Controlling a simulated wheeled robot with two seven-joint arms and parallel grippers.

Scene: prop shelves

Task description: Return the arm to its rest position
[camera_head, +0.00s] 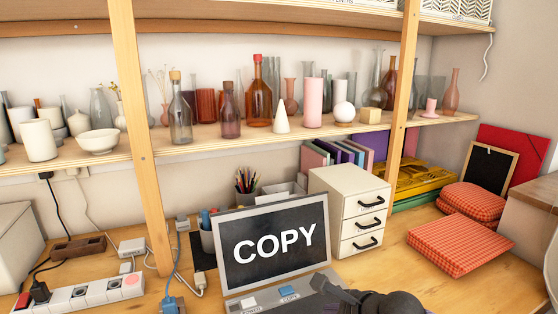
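A dark gripper (328,286), which I take to be my right one, shows at the bottom edge, right of centre. Its dark tip reaches left over the front of a grey device with a black screen (270,243) reading "COPY". A blue button (289,292) labelled "COPY" and a pale button (249,303) sit on the device's panel, just left of the tip. I cannot tell whether the tip touches the panel, or whether the fingers are open. No held object shows. My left gripper is not in view.
A white drawer unit (349,207) stands behind the device. Red checked cloths (460,244) lie at the right. A power strip (85,293) and cables are at the left. Shelf posts (139,130) rise from the desk; bottles and vases fill the shelf (223,144).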

